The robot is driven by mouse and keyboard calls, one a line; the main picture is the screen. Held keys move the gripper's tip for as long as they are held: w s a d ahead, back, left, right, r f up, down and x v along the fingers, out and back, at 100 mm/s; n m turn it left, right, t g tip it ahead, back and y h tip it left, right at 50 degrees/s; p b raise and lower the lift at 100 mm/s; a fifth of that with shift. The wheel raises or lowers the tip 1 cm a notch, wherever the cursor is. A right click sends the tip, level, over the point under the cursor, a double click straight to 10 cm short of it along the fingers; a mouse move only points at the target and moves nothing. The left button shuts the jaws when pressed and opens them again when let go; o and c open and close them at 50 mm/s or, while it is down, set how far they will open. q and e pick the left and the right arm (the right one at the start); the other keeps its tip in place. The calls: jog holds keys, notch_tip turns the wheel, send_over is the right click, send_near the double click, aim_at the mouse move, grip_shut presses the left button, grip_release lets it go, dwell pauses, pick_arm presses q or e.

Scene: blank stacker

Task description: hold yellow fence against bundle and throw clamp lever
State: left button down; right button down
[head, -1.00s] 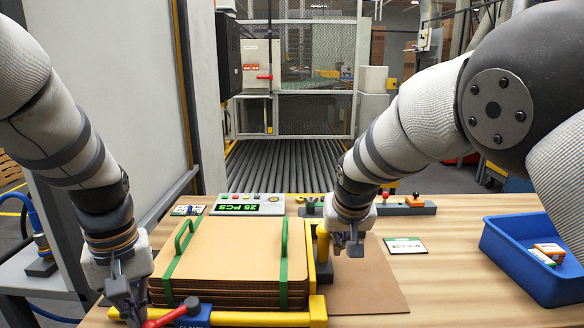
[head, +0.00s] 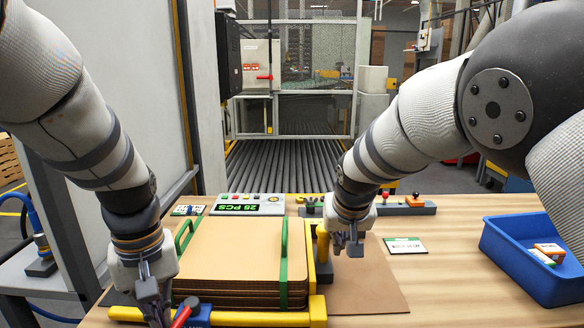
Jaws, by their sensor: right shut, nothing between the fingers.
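The bundle of brown cardboard blanks (head: 240,250) with green straps lies flat inside a yellow frame. The yellow fence (head: 322,245) runs along its right side with an upright yellow post. My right gripper (head: 347,250) is shut and empty just right of that post; I cannot tell whether it touches. The red clamp lever (head: 184,313) on its blue block (head: 200,318) is at the frame's front left, its handle angled toward the bottom edge. My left gripper (head: 155,310) is just left of the lever. Its fingertips are cut off at the bottom edge, so its opening is unclear.
A counter box (head: 248,205) reading 25 PCS stands behind the bundle. A blue bin (head: 530,265) with small boxes is at right. A label card (head: 405,246) lies on the wooden table between. A roller conveyor (head: 285,165) runs behind the table.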

aim_at(187, 318)
pick_arm(q)
jog(key=shift+d, duration=2.15)
pick_arm(e)
jog(key=shift+a, duration=0.15)
pick_arm(q)
jog(key=shift+s+a, duration=0.5)
jog(key=shift+a, duration=0.3)
jog(key=shift+s+a, duration=0.5)
jog(key=shift+a, duration=0.25)
notch_tip(187, 318, up, 8)
jog(key=shift+r, duration=0.1)
